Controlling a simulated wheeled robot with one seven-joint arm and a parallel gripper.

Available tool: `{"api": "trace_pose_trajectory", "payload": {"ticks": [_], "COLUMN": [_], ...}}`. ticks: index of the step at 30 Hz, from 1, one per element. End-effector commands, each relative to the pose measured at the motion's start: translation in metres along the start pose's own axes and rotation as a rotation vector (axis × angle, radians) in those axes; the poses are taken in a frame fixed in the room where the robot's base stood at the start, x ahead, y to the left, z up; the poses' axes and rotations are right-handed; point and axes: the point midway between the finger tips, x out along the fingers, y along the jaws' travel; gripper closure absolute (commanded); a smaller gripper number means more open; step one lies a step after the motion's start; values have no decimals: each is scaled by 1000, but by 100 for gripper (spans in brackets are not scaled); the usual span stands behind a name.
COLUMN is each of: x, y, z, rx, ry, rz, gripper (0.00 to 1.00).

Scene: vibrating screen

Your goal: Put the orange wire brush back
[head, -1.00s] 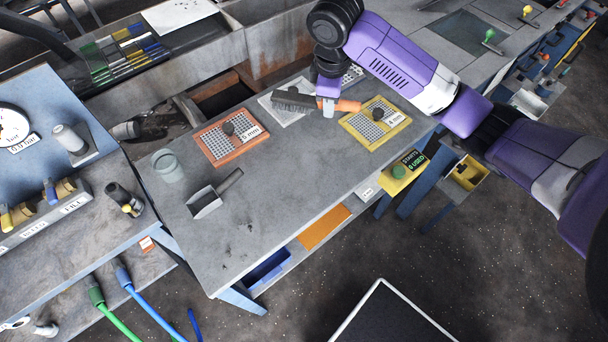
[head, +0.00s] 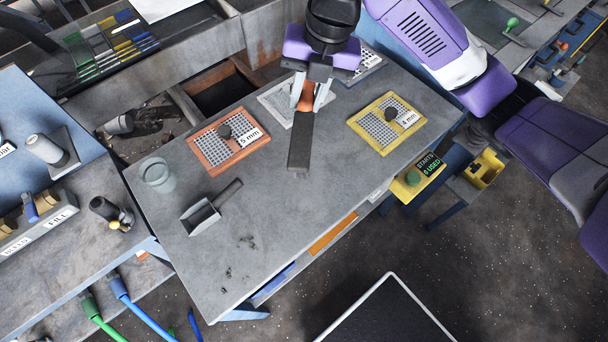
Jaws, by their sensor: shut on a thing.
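My gripper (head: 309,100) is over the far middle of the grey bench (head: 300,215). It is shut on the orange handle of the wire brush (head: 301,140). The brush's dark head points toward the near side of the bench, over bare top between the orange and yellow screens. I cannot tell whether the head touches the bench. The gripper hides most of the orange handle.
An orange 5 mm screen (head: 212,160) lies left of the brush and a yellow 4 mm screen (head: 380,142) right. A pale screen (head: 275,100) is partly behind my gripper.

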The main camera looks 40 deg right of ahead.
Motion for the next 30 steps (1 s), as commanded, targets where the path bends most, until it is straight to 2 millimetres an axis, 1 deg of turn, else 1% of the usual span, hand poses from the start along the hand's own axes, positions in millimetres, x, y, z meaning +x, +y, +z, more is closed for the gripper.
{"api": "trace_pose_trajectory", "payload": {"ticks": [1, 3, 12, 15, 18, 21, 26, 30], "x": [11, 28, 97, 116, 132, 141, 150, 168], "y": [-2, -5, -19, -24, -27, -28, -30, -34], "z": [-2, -3, -4, -3, -3, -3, -4, -4], "rx": [2, 4, 7, 8, 6, 4, 4, 6], "ry": [7, 9, 7, 4, 2, 2, 2, 3], "rz": [1, 1, 1, -2, -1, 0, -1, -2], "gripper": [100, 100, 100, 100, 100, 100, 100, 100]}}
